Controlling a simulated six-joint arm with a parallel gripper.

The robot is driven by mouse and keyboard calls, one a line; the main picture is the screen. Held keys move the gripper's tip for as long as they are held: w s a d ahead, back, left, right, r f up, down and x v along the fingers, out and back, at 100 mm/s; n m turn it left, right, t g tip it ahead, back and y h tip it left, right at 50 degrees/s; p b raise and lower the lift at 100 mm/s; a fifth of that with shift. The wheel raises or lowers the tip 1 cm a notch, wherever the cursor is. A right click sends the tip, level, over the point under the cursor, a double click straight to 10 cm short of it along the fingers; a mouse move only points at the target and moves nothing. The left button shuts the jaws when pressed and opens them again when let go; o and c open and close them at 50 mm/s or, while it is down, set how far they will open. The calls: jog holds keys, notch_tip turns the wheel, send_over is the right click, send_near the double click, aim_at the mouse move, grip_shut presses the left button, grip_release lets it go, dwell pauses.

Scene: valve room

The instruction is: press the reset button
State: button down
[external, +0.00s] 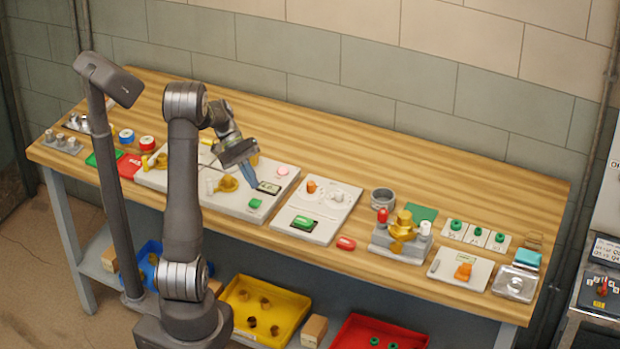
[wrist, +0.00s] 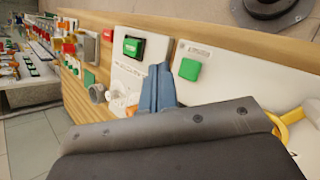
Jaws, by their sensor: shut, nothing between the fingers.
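My gripper (external: 254,186) is shut and empty, its blue fingers pointing down over the right part of a large grey panel (external: 230,208). In the wrist view the closed blue fingers (wrist: 162,75) show beside a square green button (wrist: 190,69) on that panel, apart from it in the picture. A pale pink round button (external: 283,171) is further back. The lettering is too small to read, so I cannot tell which button is the reset.
A second panel to the right has a green rocker switch (external: 303,222) and an orange knob (external: 311,187). Yellow valve handles (external: 227,183) stand left of my fingers. A red piece (external: 346,243) and a brass valve block (external: 402,236) lie further right. The bench's back strip is clear.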

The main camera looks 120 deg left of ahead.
aim_at(253, 199)
jog(key=shift+f, duration=1.7)
dwell(0.7)
jog(key=shift+f, duration=0.4)
jog(key=shift+f, duration=0.45)
dwell(0.7)
jog(key=shift+r, duration=0.9)
jog(key=shift+r, duration=2.5)
